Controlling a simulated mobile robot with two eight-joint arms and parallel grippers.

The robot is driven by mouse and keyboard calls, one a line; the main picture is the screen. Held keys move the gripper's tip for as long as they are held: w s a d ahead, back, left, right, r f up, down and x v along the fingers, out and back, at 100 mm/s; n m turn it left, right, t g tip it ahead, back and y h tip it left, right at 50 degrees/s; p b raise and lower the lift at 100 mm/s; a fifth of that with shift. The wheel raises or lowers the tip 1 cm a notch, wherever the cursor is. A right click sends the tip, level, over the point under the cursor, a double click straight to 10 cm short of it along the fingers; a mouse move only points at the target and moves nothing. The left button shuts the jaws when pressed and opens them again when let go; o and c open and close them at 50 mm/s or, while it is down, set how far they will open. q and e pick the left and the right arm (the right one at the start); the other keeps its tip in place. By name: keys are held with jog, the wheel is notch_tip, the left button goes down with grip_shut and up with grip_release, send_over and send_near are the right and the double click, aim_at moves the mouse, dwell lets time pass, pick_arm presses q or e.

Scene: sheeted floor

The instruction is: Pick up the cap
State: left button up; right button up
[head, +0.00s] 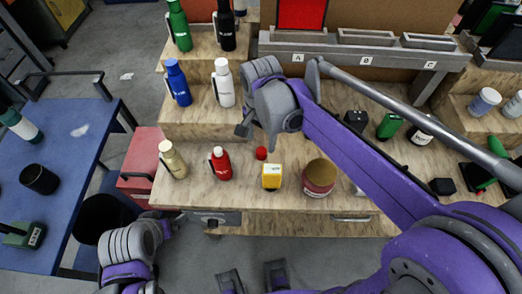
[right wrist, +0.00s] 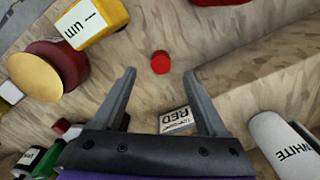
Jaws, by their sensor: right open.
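A round jar (head: 319,177) stands right of the yellow box, and a beige bottle (head: 173,160) left of the red one. Stepped shelves behind hold a white bottle (head: 223,84) and a blue bottle (head: 178,83). A RED label (right wrist: 176,120) shows between my right fingers.

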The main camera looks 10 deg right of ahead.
aim_at(261, 151)
jog(key=shift+w+f, duration=0.25)
jog(key=shift+f, duration=0.6)
notch_tip(261, 151, down, 5)
jog(key=shift+d+f, duration=0.1)
jog(key=shift+d, duration=0.05)
grip_shut()
